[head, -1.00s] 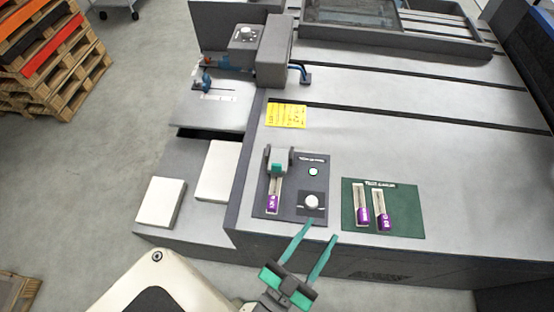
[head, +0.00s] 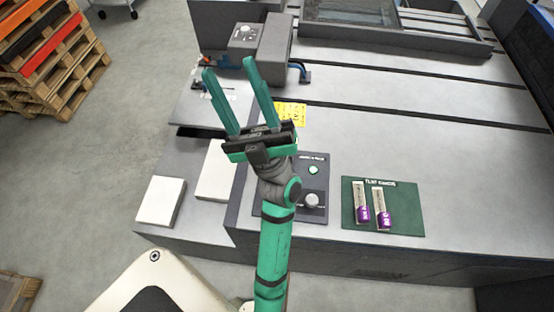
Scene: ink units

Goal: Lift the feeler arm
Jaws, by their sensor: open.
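My gripper (head: 229,68) is open and empty, with its two long teal fingers spread apart. It points away from me over the left part of the grey machine, and its fingertips appear near the grey block at the back left. My wrist and forearm cover much of the dark control panel (head: 318,180), including the small grey-and-teal piece with a purple-ended strip seen there earlier. I cannot tell for certain which part is the feeler arm. No contact is visible.
A green board (head: 400,222) holds two purple-ended gauges (head: 362,204). White pads (head: 160,201) lie on the lower left ledge.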

